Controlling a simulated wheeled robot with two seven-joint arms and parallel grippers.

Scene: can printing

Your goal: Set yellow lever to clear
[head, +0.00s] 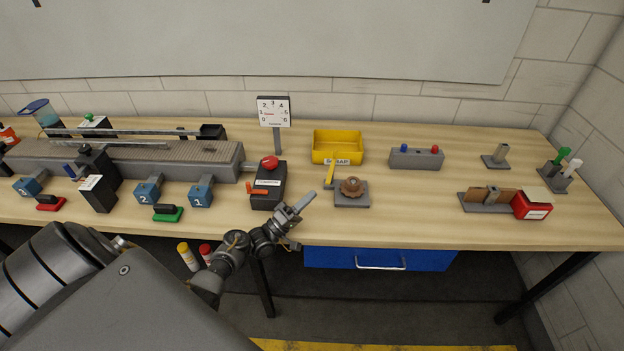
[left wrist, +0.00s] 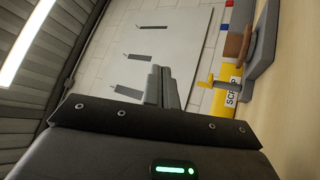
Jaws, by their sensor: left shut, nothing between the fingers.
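The yellow lever (head: 329,174) stands at the left side of a small grey block (head: 351,200) with a brown round knob (head: 351,187), near the table's front. It points up toward the yellow scrap bin. In the left wrist view the yellow lever (left wrist: 208,84) is right of the fingers, beside the scrap bin. My left gripper (head: 307,198) is shut and empty, just left of and in front of the lever's block, apart from it. Its closed fingers (left wrist: 165,80) show in the left wrist view. Any clear mark by the lever is too small to read. My right gripper is not in view.
A black box (head: 267,186) with a red knob and an orange lever stands left of my left gripper. The yellow scrap bin (head: 337,140) is behind the lever. A grey box with blue and red buttons (head: 416,158) stands to the right. Bare table lies between.

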